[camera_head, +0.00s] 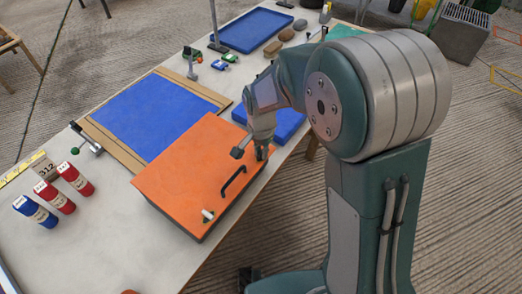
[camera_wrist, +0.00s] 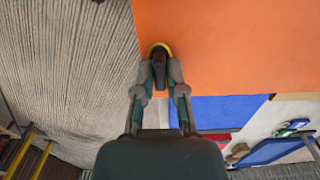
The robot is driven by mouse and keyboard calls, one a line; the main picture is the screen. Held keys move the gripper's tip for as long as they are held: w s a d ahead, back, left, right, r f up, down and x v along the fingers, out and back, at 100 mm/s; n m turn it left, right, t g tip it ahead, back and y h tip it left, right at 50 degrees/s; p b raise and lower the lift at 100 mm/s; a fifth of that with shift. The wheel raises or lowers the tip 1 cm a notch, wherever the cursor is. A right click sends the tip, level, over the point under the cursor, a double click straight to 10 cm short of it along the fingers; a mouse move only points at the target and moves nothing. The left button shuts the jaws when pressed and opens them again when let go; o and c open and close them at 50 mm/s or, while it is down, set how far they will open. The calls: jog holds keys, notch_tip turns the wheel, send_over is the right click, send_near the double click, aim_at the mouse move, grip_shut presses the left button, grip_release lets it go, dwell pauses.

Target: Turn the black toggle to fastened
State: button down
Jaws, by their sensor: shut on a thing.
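The black toggle (camera_wrist: 159,66) shows in the wrist view at the edge of an orange panel, in front of a yellow round base (camera_wrist: 160,46). My gripper (camera_wrist: 160,78) is shut on the toggle, with one finger on each side of it. In the head view my gripper (camera_head: 262,154) is at the far right corner of the orange lid (camera_head: 180,175), and it hides most of the toggle there. How far the toggle is turned cannot be told.
A black bar handle (camera_head: 233,181) and a small pale and green fitting (camera_head: 207,215) are on the orange lid's near side. A blue panel (camera_head: 155,115) lies behind it. Bare tabletop (camera_head: 100,245) lies in front.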

jog(key=shift+n, duration=0.3)
jog(key=n, duration=0.3)
jog(key=shift+n, duration=0.3)
jog(key=n, duration=0.4)
jog(key=shift+w+n, duration=0.1)
jog(key=shift+n, duration=0.2)
jog(key=n, duration=0.4)
jog(key=shift+n, duration=2.5)
jog(key=c, duration=0.7)
grip_release()
jog(key=shift+a, duration=0.1)
